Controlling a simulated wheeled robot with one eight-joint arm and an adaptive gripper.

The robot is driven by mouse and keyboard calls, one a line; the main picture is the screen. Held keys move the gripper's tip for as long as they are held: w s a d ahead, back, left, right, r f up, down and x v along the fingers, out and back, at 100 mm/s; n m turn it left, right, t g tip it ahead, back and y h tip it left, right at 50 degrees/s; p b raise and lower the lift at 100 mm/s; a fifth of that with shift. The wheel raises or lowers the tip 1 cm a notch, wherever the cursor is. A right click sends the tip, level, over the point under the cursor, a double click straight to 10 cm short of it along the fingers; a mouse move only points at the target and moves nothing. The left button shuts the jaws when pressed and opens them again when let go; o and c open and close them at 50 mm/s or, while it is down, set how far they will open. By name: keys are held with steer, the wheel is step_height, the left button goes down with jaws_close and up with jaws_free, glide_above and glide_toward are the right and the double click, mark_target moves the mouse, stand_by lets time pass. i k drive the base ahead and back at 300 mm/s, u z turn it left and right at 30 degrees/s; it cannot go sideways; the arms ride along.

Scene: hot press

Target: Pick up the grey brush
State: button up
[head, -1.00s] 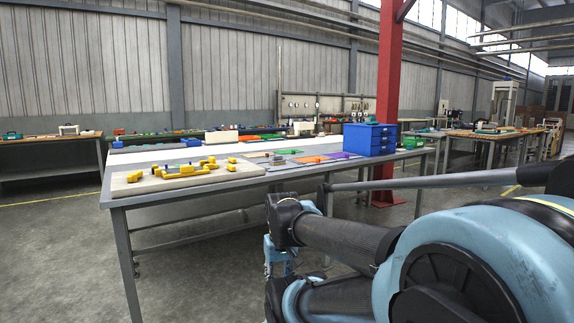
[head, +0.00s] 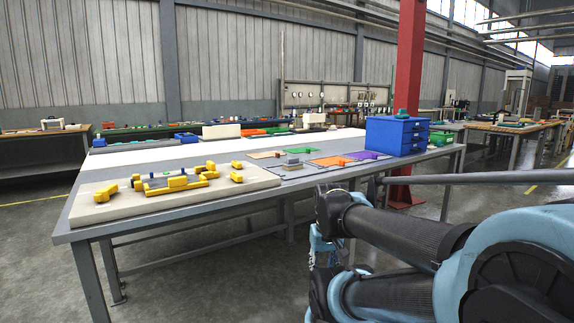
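A small grey object (head: 291,163) lies among the flat coloured mats at the middle of the near table (head: 225,215). It may be the grey brush, but it is too small to tell. My folded arm (head: 390,235) fills the lower right in front of the table's right part. My gripper's fingers cannot be made out; no gripper is seen at the grey object.
A pale board (head: 110,210) with several yellow blocks lies at the table's front left. A blue drawer unit (head: 388,136) stands at its right end. A red column (head: 409,80) rises behind. Bare floor shows at left.

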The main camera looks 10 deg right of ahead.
mark_target(293, 163)
steer(key=u, duration=0.35)
steer(key=i, duration=0.9)
steer(key=u, duration=0.4)
